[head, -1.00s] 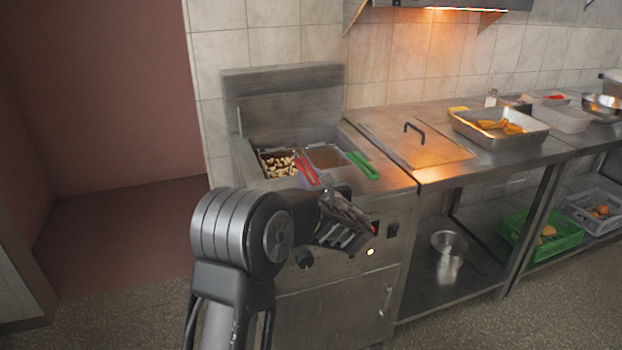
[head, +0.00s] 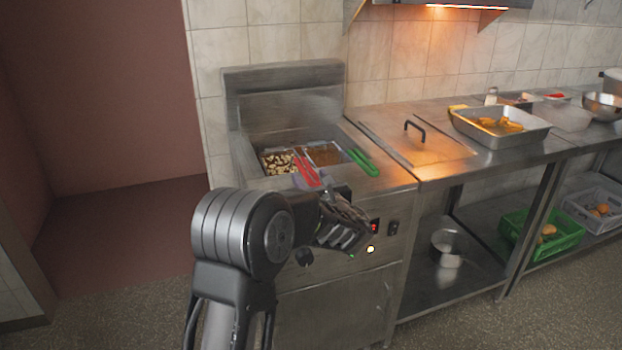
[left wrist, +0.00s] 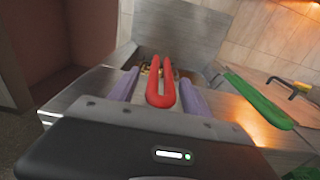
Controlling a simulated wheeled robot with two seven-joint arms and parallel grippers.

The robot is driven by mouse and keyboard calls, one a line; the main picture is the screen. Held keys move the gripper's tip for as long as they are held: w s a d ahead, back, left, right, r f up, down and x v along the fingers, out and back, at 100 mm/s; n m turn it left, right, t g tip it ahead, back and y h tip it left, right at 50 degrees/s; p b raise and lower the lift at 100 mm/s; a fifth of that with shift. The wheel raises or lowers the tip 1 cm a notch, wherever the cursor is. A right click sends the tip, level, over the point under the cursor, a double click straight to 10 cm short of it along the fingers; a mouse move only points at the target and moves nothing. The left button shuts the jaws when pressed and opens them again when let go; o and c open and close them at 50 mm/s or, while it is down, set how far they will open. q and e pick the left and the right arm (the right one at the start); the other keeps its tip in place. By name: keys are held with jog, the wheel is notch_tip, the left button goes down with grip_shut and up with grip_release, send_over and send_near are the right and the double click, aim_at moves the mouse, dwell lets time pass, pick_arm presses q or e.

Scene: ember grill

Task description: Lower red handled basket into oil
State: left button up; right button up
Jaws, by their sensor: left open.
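The red handled basket (head: 279,163) sits at the left side of the fryer (head: 245,163), with pale and brown chunks in it. Its red handle (head: 304,167) points toward me. My left gripper (head: 308,181) is at the handle, open. In the left wrist view, its purple fingers (left wrist: 160,88) stand on either side of the red handle loop (left wrist: 160,97), with slight gaps. The gripper body hides the fryer's front edge there. How deep the basket sits in the oil (head: 325,155) I cannot tell. My right gripper is out of view.
A green handle (head: 362,162) lies right of the red one; it also shows in the left wrist view (left wrist: 258,100). A lid with a black handle (head: 415,130) covers the counter beside the fryer. A steel tray (head: 500,135) of orange food stands further right.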

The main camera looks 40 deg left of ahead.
pick_arm(q)
jog(key=v, duration=0.7)
jog(key=shift+d+b, duration=0.3)
jog(key=shift+s+r, duration=0.1)
jog(key=shift+s, duration=0.05)
